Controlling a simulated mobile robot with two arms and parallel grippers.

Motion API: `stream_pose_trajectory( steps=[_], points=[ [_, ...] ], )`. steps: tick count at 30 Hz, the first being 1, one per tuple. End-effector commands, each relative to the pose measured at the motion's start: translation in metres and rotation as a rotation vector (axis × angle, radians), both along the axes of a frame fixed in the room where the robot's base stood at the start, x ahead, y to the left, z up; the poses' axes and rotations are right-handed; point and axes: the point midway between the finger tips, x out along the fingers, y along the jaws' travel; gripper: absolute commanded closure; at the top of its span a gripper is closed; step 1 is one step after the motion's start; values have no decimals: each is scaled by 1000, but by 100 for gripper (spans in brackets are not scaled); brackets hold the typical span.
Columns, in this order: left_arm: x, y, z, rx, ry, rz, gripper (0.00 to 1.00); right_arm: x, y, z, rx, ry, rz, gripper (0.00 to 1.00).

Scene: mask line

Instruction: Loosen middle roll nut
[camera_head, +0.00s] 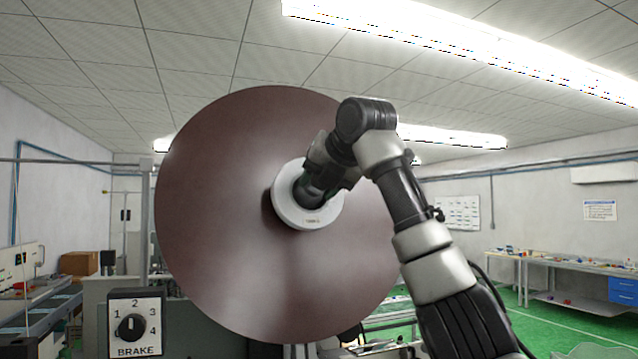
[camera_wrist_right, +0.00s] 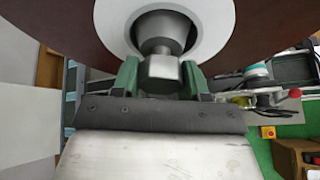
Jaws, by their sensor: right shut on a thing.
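A large dark brown roll (camera_head: 215,190) faces me in the head view, with a white ring-shaped core (camera_head: 322,214) at its middle. My right arm reaches in from the lower right, and its gripper (camera_head: 303,190) is at the core, hiding the nut there. In the right wrist view the green fingers of the right gripper (camera_wrist_right: 159,76) stand on either side of the grey metal nut (camera_wrist_right: 163,68) and are shut on it. The nut sits on a shaft in the white core (camera_wrist_right: 207,22). The brown roll (camera_wrist_right: 112,18) shows behind. My left gripper is not in view.
A brake dial (camera_head: 132,325) marked 1 to 4 stands at the lower left. A workbench (camera_head: 570,264) with small parts is along the right wall, and a cardboard box (camera_head: 79,263) is at the left. Green floor (camera_head: 560,326) is visible at the right.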

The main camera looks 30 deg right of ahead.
Motion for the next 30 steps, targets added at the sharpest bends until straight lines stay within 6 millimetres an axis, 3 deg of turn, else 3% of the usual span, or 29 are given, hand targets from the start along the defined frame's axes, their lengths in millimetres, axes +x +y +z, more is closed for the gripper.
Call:
stream_pose_trajectory(
  steps=[4,5,9,20,30],
  points=[
    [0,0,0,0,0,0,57,1,0,-3,-1,10,1,80],
    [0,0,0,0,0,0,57,1,0,-3,-1,10,1,53],
    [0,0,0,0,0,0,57,1,0,-2,0,7,1,31],
    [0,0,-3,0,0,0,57,-5,1,2,0,1,0,30],
    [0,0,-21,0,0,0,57,-58,5,33,0,-1,2,30]
  ],
)
